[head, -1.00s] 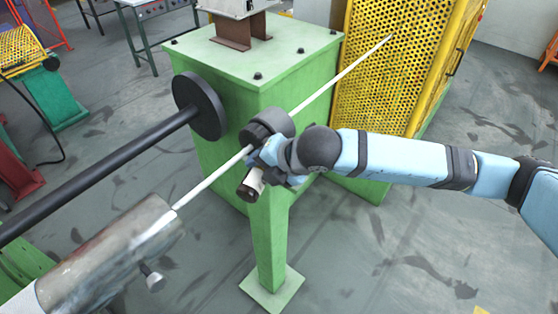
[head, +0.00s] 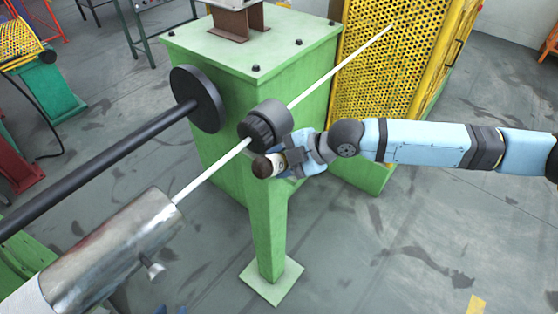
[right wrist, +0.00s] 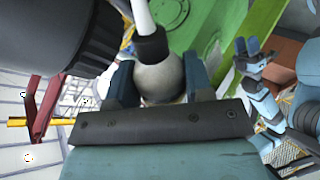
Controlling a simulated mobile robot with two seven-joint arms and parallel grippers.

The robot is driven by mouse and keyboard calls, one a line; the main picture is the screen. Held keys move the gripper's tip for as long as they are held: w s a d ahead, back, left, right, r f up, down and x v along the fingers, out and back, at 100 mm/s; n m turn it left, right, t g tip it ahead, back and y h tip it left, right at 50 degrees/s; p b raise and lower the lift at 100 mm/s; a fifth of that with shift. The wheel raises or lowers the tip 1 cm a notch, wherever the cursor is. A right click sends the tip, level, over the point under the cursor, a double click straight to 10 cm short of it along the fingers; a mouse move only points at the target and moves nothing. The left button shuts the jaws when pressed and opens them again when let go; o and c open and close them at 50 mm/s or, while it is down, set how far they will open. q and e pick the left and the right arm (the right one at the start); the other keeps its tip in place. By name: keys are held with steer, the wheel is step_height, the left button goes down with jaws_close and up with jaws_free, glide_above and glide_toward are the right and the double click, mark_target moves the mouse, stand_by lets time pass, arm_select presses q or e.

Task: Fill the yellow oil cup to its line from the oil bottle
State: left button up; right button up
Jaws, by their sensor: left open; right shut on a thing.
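The oil bottle, white with a dark end, shows in the head view (head: 276,163) just below the black roller on the white rod. My right gripper (head: 294,160) is shut around it, and its arm comes in from the right. In the right wrist view the bottle (right wrist: 163,80) is a pale rounded body with a black collar and white spout, between the two fingers. My left gripper (right wrist: 251,58) shows small and open at the upper right of that view, with nothing in it; the head view does not show it. I cannot make out the yellow oil cup in either view.
A green machine block (head: 250,70) with a leg stands behind the bottle. The black roller (head: 266,122) is close beside my right gripper. A black shaft with a disc (head: 197,98) and a metal cylinder (head: 115,255) lie to the left. A yellow mesh guard (head: 395,70) stands behind.

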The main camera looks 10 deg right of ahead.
steer(key=shift+w+d+r+m+y, duration=0.1)
steer(key=shift+d+r+m+y, duration=0.1)
steer(key=shift+r+m+y, duration=0.1)
steer(key=y+b, duration=0.1)
steer(key=b, duration=0.2)
steer(key=shift+w+d+m+g+b, duration=0.25)
steer(key=shift+w+m+g+b, duration=0.05)
steer(key=shift+m+g, duration=0.1)
steer(key=shift+r+y+b, duration=0.35)
steer(key=shift+y+b, duration=0.05)
steer(key=shift+r, duration=0.1)
stand_by(0.8)
stand_by(0.7)
stand_by(0.8)
steer(key=shift+d, duration=0.15)
stand_by(3.0)
